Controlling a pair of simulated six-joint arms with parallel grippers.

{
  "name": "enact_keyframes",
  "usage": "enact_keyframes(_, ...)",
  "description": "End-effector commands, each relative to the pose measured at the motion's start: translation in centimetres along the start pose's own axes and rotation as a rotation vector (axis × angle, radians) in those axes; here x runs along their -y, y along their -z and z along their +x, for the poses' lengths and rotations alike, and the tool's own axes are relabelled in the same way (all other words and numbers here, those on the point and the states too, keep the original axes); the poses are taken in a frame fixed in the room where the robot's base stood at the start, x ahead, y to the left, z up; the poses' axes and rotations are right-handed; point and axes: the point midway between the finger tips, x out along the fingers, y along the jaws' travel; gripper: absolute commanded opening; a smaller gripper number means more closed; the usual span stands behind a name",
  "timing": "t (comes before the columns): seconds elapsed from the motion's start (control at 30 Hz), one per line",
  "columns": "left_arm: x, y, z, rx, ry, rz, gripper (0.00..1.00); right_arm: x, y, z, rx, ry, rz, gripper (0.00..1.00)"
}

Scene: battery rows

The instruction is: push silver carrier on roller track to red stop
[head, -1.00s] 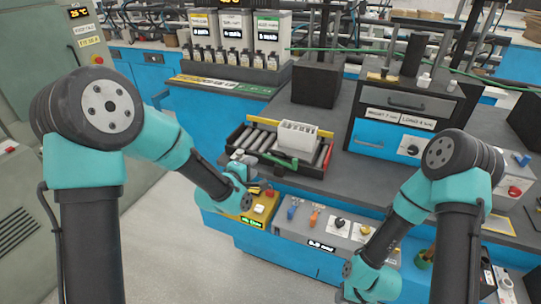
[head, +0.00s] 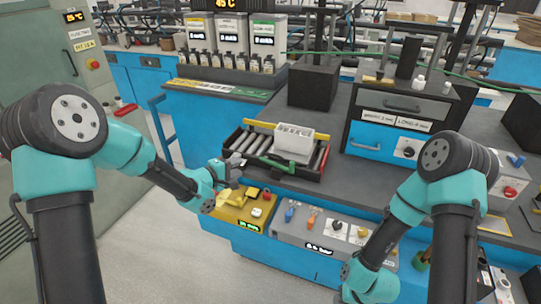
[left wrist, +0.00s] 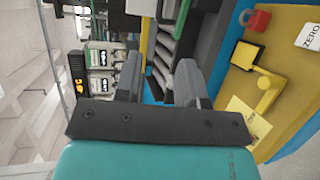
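The silver carrier (head: 294,142) is a pale box with a divided top, standing upright on the roller track (head: 322,152), right of its middle. The track has grey rollers, a yellow rail behind and a green bar in front. A small red part (head: 319,167) shows at its right end; I cannot be sure it is the stop. My left gripper (head: 238,164) is by the track's front left corner, apart from the carrier. In the left wrist view its fingers (left wrist: 158,82) are spread and empty, with rollers (left wrist: 165,45) beyond. My right gripper is out of view.
A yellow control panel (head: 240,211) lies just below my left gripper, and a grey knob panel (head: 310,228) is to its right. A black block (head: 313,88) stands behind the track. A drawer cabinet (head: 405,110) stands to the right.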

Motion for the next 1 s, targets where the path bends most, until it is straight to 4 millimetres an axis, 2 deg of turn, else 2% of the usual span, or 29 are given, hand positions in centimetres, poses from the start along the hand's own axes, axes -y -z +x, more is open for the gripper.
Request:
enact_keyframes(0.23,0.1,-0.1,2.9,0.002,0.001,0.000,0.37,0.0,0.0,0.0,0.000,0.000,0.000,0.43)
enact_keyframes(1.0,0.1,-0.1,15.6,0.001,0.001,0.001,0.37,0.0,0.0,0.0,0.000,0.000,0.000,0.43)
